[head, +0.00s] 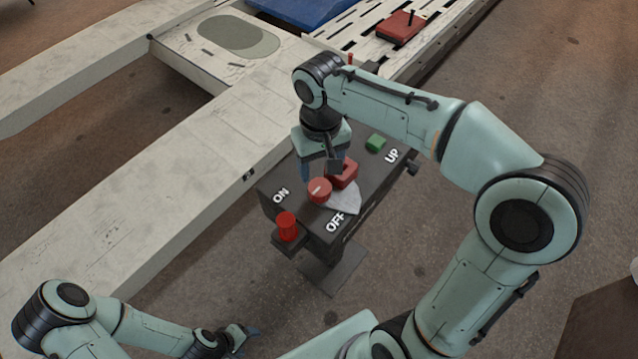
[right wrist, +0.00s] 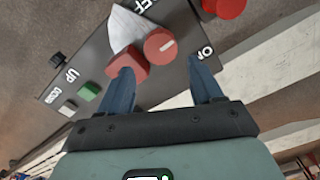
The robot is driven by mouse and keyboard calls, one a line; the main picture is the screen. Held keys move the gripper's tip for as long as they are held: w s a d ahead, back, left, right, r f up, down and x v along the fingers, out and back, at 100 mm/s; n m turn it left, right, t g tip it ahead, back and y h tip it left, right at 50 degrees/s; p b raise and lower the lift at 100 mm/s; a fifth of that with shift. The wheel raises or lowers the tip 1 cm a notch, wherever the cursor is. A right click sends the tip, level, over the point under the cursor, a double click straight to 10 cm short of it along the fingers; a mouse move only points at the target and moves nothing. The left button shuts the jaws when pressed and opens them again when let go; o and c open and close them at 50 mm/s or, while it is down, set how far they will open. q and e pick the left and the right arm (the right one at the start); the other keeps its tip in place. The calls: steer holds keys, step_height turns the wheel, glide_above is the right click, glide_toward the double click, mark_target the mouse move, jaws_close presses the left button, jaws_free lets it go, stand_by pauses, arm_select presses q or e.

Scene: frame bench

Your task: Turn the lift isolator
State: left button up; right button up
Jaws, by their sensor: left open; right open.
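The lift isolator's round red knob (head: 319,190) with a white line sits on a dark control box (head: 372,200), between the ON and OFF labels. A red block (head: 345,174) stands beside it, and a pale pointed plate (head: 343,202) lies under them. My left gripper (head: 240,339) is open and empty at the lower left, away from the box.
A green button (head: 375,143) is near the UP label. A red cylinder (head: 287,227) stands on a bracket at the box's near corner. A long pale lift rail (head: 150,215) runs left of the box.

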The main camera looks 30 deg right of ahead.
mark_target(320, 187)
step_height(320, 187, down, 9)
steer(key=shift+w+r+b, duration=0.1)
steer(key=shift+w+b, duration=0.05)
steer(key=shift+b, duration=0.2)
arm_select(q)
steer(key=shift+s+f, duration=0.45)
steer(key=shift+f, duration=0.2)
